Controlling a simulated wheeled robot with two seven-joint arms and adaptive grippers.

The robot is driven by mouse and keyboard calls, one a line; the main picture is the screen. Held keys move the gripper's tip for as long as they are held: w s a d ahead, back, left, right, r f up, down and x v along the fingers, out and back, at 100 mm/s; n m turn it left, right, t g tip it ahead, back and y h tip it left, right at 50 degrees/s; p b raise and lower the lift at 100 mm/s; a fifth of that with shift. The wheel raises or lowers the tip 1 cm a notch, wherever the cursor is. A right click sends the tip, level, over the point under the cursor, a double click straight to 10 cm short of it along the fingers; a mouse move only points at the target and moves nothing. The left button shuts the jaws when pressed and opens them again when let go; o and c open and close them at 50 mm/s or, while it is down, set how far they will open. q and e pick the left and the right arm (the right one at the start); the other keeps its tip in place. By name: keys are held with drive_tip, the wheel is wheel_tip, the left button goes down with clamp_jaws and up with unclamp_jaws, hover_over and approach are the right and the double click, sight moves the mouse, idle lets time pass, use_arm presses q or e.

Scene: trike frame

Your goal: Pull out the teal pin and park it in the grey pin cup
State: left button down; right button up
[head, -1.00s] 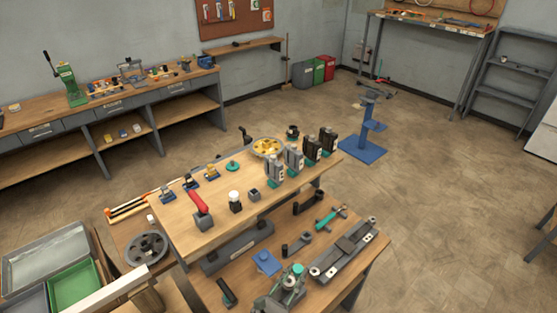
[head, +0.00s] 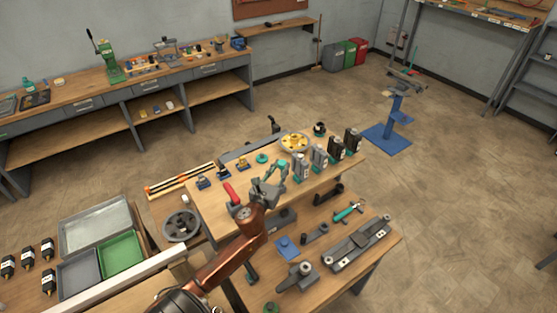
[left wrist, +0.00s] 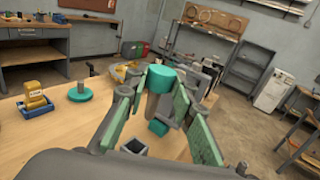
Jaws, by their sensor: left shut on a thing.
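The teal pin (left wrist: 160,80) is upright between the fingers of my left gripper (left wrist: 155,92), its teal head showing above them. In the head view the left gripper (head: 272,182) is shut on it above the upper wooden bench, with the pin's teal head (head: 283,163) at the fingertips. The grey pin cup (left wrist: 133,147) is a small square cup with a dark opening, on the bench below the gripper. The pin is apart from it. In the head view the gripper mostly hides the cup. The grey fixture (head: 296,278) on the lower bench has no teal head on top.
Grey and black upright units (head: 319,157) stand right of the gripper. A red-handled tool (head: 232,193) is to its left. A teal disc (head: 262,158) and a yellow wheel (head: 294,142) lie behind. Bare bench top shows left of the cup.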

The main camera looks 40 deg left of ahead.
use_arm(q)
drive_tip(key=shift+w+a+r, duration=0.1)
drive_tip(key=shift+a+r, duration=0.25)
drive_tip(key=shift+a, duration=0.1)
drive_tip(key=shift+r+p, duration=0.1)
drive_tip(key=shift+p, duration=0.2)
drive_tip(key=shift+f+b, duration=2.3)
drive_tip(key=shift+f, duration=0.65)
drive_tip(key=shift+p, duration=0.5)
drive_tip(key=shift+d+f+b, duration=0.1)
drive_tip(key=shift+f+b, duration=1.15)
drive_tip(key=shift+f, duration=0.3)
drive_tip(key=shift+r, duration=0.15)
drive_tip(key=shift+r+p, duration=1)
drive_tip(key=shift+p, duration=0.15)
